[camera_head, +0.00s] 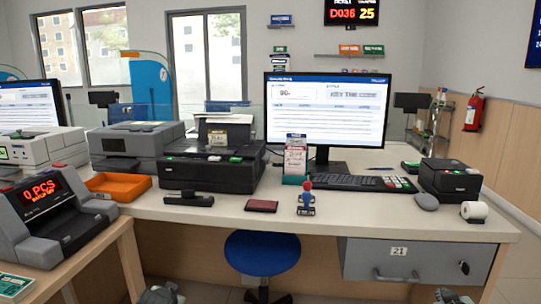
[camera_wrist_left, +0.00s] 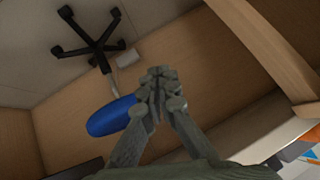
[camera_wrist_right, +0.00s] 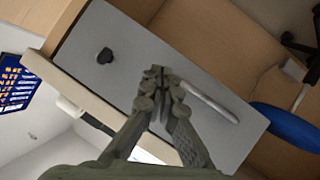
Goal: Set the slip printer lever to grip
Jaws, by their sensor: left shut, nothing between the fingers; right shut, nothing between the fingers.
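A black printer (camera_head: 208,172) stands on the counter left of the monitor, with a paper slip (camera_head: 217,137) at its top and green and red marks on its front; it looks like the slip printer. I cannot make out its lever or the lever's setting. My left gripper (camera_head: 160,293) is at the bottom edge of the head view, below the counter top and away from the printer. It is shut and empty in the left wrist view (camera_wrist_left: 157,75). My right gripper (camera_head: 452,297) is low in front of the drawer, shut and empty in the right wrist view (camera_wrist_right: 158,75).
A grey printer (camera_head: 135,145) and an orange tray (camera_head: 118,186) lie left of the black printer. A black bar (camera_head: 188,199), dark red pad (camera_head: 261,206) and stamp (camera_head: 306,200) lie near the front edge. A blue stool (camera_head: 262,253) and drawer (camera_head: 405,262) are below.

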